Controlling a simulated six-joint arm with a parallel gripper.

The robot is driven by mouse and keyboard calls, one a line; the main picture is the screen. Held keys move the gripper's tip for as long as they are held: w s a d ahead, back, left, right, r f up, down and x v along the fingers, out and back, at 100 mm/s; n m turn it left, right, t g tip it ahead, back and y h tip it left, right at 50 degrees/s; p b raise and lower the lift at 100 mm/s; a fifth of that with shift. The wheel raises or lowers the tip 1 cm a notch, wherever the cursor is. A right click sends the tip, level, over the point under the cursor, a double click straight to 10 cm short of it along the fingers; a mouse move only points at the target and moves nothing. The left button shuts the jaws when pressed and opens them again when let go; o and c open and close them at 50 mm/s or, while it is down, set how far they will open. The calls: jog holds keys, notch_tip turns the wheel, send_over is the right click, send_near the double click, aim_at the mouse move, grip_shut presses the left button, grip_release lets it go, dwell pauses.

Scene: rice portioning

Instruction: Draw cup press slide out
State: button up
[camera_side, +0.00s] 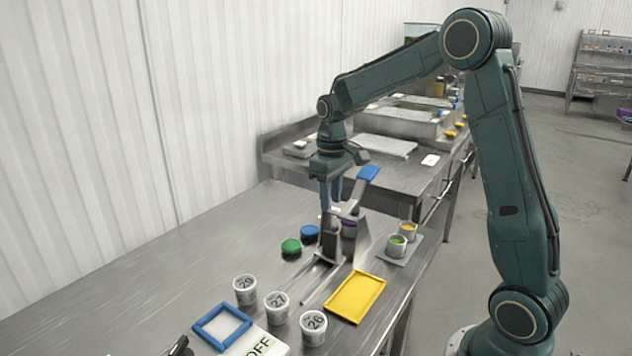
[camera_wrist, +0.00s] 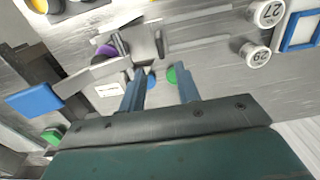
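My gripper (camera_side: 331,208) points down with its blue fingers beside the press. In the wrist view my gripper (camera_wrist: 160,72) has its fingers apart with nothing held between them. The grey press (camera_side: 332,240) has a blue-ended lever (camera_side: 367,173) raised and two rails running forward from its base. The lever's blue end (camera_wrist: 33,99) also shows in the wrist view. A purple cup (camera_side: 349,229) stands at the press, partly hidden by it; purple (camera_wrist: 106,51) also shows in the wrist view. Whether it sits in the press cannot be told.
White cups marked 29 (camera_side: 245,290), 27 (camera_side: 277,307) and 26 (camera_side: 313,327) stand in front. A yellow tray (camera_side: 375,279), a blue frame (camera_side: 247,325), a green lid (camera_side: 291,247) and a blue lid (camera_side: 309,232) lie nearby. Cups with green (camera_side: 397,252) and yellow (camera_side: 407,236) contents stand right.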

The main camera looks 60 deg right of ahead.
aim_at(330, 231)
notch_tip(330, 231, down, 12)
jog(key=shift+f, duration=0.15)
dwell(0.5)
jog(key=shift+c, duration=0.4)
grip_shut()
